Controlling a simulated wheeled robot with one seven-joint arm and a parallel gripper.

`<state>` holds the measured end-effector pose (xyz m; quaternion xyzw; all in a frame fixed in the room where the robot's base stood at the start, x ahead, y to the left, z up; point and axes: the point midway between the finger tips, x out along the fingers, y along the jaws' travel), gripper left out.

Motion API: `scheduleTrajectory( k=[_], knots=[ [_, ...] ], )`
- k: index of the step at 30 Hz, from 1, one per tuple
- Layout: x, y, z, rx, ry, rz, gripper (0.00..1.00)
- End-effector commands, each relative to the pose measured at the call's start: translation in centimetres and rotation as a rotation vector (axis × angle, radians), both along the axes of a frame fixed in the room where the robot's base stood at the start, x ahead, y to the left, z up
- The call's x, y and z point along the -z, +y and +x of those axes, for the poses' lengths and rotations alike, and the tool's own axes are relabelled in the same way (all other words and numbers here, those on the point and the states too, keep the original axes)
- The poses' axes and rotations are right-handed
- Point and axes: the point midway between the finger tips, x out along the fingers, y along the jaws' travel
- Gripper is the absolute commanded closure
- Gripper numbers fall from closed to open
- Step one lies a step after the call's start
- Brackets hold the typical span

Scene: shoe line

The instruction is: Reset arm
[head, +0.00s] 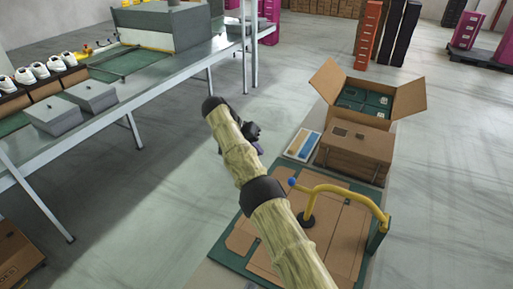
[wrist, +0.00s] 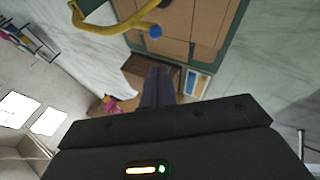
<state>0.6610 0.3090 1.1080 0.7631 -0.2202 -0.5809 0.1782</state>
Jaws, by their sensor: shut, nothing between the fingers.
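My arm reaches up from the bottom of the head view and bends at its dark elbow end. My gripper (head: 257,148) is partly hidden behind the arm, in the air over the open floor, left of the cardboard boxes. In the wrist view my gripper (wrist: 158,72) shows its dark fingers together, with nothing between them. The fingers point toward the cardboard boxes and the flat cardboard stack. My gripper touches nothing that I can see.
A conveyor table (head: 150,82) with white shoes (head: 40,71) and grey boxes (head: 91,95) runs along the left. An open carton (head: 388,102) stands behind a closed one (head: 356,150). A yellow bent bar (head: 345,190) rises over flat cardboard (head: 335,235). Floor between is clear.

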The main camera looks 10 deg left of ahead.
Motion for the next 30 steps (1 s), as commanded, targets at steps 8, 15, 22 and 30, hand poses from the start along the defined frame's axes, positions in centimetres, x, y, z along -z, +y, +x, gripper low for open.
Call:
scheduleTrajectory(
  k=[8,15,22,30],
  knots=[
    [-0.1,-0.3,0.2,0.002,0.002,0.004,1.0],
    [-1.2,-3.9,1.8,0.011,0.037,0.047,1.0],
    [-2.2,-9.3,2.7,0.011,0.085,0.124,1.0],
    [-2.9,-15.0,1.7,0.001,0.124,0.22,1.0]
  ],
)
